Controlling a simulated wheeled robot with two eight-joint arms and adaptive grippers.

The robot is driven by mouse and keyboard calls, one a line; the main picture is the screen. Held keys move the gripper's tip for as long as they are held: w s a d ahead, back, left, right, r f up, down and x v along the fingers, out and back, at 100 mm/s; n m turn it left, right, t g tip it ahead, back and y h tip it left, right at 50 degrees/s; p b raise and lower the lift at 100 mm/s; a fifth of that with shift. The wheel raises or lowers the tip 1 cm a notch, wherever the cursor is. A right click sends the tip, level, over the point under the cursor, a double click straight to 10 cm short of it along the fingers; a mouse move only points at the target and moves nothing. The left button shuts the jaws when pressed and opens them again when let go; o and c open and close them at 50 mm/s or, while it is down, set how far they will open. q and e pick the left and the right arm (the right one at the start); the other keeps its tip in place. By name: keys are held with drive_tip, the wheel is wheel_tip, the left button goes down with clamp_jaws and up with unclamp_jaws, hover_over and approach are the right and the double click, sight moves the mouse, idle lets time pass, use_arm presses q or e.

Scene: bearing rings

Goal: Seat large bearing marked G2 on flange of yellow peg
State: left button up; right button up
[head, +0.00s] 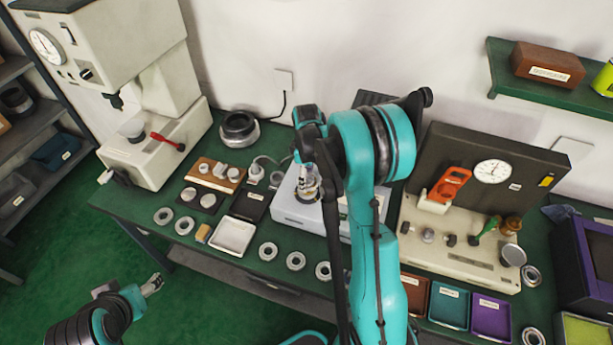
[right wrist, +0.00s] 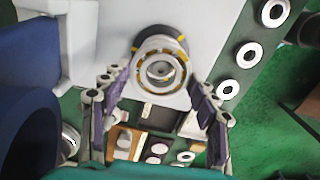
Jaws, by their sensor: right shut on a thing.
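My right gripper (head: 308,192) is over the pale grey device (head: 296,214) in the middle of the bench. In the right wrist view, its fingers (right wrist: 157,98) stand on both sides of a metal bearing ring with a brass-coloured band (right wrist: 149,88), and the gripper is shut on it. Beyond the ring is a dark round flange with yellow marks (right wrist: 182,38), in line with the ring. I cannot tell whether ring and flange touch. No G2 mark is readable. My left gripper (head: 152,284) is at the lower left, away from the bench, its jaws too small to judge.
Several loose rings (head: 268,251) lie along the bench front. A white tray (head: 233,237) and a wooden block with parts (head: 215,172) are left of the device. A press (head: 155,130) stands at the left, a gauge station (head: 455,240) at the right, with coloured trays (head: 449,305) before it.

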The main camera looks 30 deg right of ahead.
drive_tip(key=shift+f+b, duration=1)
drive_tip(key=shift+f, duration=0.2)
drive_tip(key=o, duration=1.5)
drive_tip(key=shift+r, duration=0.1)
wheel_tip(320, 180, up, 7)
drive_tip(key=shift+f, duration=0.1)
drive_tip(key=shift+w+r, duration=0.1)
drive_tip(key=shift+r, duration=0.5)
drive_tip(key=shift+r, duration=0.15)
